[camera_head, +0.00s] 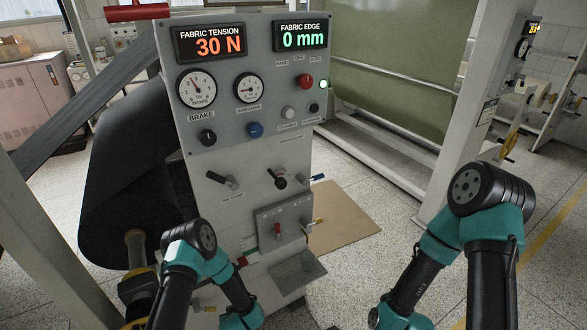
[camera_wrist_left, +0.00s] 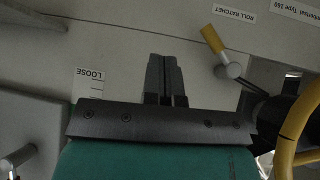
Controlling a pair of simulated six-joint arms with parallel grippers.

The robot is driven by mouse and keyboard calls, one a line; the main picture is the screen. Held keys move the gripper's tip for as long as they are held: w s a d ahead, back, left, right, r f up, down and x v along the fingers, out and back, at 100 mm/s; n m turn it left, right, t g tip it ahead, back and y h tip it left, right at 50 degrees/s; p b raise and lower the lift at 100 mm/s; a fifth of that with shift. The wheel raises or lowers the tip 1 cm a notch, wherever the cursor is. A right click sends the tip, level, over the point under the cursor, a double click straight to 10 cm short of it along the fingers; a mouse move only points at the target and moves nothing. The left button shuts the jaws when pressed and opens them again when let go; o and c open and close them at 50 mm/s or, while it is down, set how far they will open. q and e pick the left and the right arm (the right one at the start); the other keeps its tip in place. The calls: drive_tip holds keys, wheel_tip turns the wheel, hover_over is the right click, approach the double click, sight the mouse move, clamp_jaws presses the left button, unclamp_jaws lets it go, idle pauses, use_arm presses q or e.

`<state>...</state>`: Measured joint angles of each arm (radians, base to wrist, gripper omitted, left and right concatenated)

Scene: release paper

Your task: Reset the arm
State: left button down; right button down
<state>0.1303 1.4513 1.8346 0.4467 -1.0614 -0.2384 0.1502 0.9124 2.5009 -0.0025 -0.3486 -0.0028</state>
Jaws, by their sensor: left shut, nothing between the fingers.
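My left arm (camera_head: 190,250) comes up from the bottom of the head view, in front of the grey control panel (camera_head: 190,130); its gripper does not show there. In the left wrist view my left gripper (camera_wrist_left: 166,60) has its two dark fingers together with nothing between them. It points at a pale machine face with an upside-down "LOOSE" label (camera_wrist_left: 89,82). A yellow-handled lever (camera_wrist_left: 213,40) by the "ROLL RATCHET" label is right of the fingertips, apart from them. My right arm (camera_head: 480,215) is bent at the right; its gripper is out of view.
The panel reads 30 N and 0 mm and carries gauges (camera_head: 196,88), knobs and levers. A large dark roll (camera_head: 130,175) is at the left. A yellow ring (camera_wrist_left: 290,135) is close on the right in the left wrist view. Open floor (camera_head: 385,220) lies right of the panel.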

use_arm(q)
drive_tip(key=s+d+r+m+g+h, duration=0.1)
drive_tip(key=s+r+m+g+h, duration=0.2)
drive_tip(key=s+r, duration=1.5)
drive_tip(key=s+g+h, duration=0.1)
drive_tip(key=g+h, duration=0.2)
drive_tip(key=g, duration=0.1)
drive_tip(key=shift+s+d+r+h, duration=0.25)
drive_tip(key=shift+s+d+h, duration=0.1)
drive_tip(key=shift+h, duration=0.05)
